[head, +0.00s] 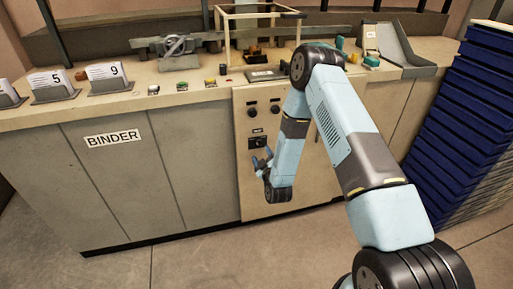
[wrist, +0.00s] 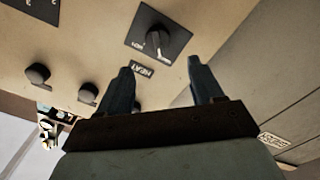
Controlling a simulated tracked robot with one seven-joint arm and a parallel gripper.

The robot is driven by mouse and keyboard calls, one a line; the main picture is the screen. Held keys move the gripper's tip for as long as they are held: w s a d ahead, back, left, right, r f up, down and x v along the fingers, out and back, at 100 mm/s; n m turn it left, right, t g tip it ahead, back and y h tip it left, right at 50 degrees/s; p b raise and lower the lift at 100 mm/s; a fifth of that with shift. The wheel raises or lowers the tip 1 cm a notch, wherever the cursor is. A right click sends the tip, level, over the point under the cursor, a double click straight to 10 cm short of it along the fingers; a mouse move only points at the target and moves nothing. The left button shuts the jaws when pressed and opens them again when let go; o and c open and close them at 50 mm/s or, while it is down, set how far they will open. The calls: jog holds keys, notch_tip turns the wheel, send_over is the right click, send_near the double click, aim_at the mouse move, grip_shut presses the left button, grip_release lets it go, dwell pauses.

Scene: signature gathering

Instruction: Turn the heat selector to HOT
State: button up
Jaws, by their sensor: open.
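The heat selector is a dark round knob on a black plate on the cream panel of the binder machine (head: 257,143). In the wrist view the selector knob (wrist: 157,41) is in the upper middle, with a pale pointer mark toward its lower right. Small lettering on the plate left of the knob is too small to read surely. The label HEAT (wrist: 142,68) appears turned beside the plate. My gripper (head: 262,160) is just below the selector in the head view. In the wrist view my gripper (wrist: 160,78) is open and empty, its fingers short of the knob and apart from it.
Two other round knobs (wrist: 37,73) are on the panel at left in the wrist view. Blue stacked crates (head: 465,110) stand at the right. The counter (head: 120,105) holds numbered card holders (head: 108,76) and coloured buttons. Open floor lies in front.

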aim_at(257, 145)
jog(key=x, duration=0.6)
jog(key=shift+w, duration=0.25)
